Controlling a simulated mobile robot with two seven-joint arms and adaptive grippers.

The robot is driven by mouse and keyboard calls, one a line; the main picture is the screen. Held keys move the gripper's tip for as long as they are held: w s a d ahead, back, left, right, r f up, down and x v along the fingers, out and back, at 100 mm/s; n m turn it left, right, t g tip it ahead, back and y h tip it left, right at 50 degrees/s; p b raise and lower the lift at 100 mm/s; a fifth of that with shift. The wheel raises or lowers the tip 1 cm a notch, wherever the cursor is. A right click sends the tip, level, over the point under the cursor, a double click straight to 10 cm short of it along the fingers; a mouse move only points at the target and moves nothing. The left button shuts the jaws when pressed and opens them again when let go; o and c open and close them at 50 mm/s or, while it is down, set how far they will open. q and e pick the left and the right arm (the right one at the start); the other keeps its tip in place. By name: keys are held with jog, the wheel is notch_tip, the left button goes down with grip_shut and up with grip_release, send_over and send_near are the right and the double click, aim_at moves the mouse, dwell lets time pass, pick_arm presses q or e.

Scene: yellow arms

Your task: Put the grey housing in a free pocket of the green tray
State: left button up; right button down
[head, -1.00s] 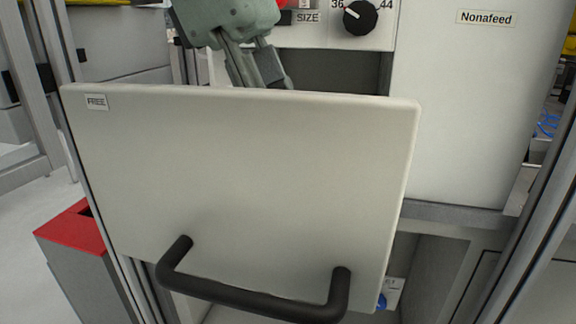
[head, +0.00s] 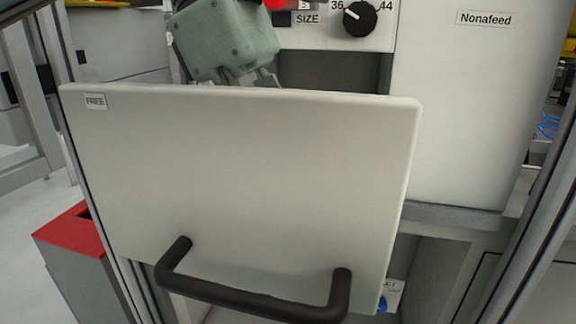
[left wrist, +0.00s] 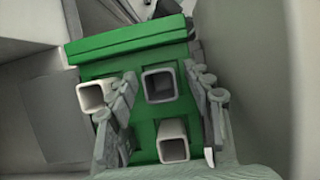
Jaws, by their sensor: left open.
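In the left wrist view, the green tray (left wrist: 125,41) lies ahead of my open left gripper (left wrist: 162,76). Three pale grey, square, hollow housings show there: one at the left (left wrist: 94,96), partly behind a finger, one in the middle (left wrist: 160,85) and one lower down (left wrist: 173,141). The middle and lower ones appear between the spread fingers; I see no grip on either. I cannot tell which pockets are free. In the head view, my left gripper (head: 266,79) reaches down behind a pale panel, its fingertips mostly hidden. The tray and housings are hidden there. My right gripper is not in view.
The pale panel (head: 245,180), labelled FREE and with a black handle (head: 250,298), stands in front of my gripper. A white Nonafeed cabinet (head: 465,120) is at the right. A control knob (head: 360,18) sits above. A red-topped bin (head: 72,232) stands at lower left.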

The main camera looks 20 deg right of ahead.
pick_arm(q)
jog(key=shift+r, duration=0.1)
jog(key=shift+w+r, duration=0.1)
jog(key=shift+r, duration=0.2)
jog(key=p+v, duration=0.1)
jog(key=v, duration=1)
jog(key=shift+r, duration=0.25)
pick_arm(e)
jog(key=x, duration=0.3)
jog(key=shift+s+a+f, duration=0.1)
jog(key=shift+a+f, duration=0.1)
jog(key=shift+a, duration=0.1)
pick_arm(q)
jog(key=shift+a, duration=0.1)
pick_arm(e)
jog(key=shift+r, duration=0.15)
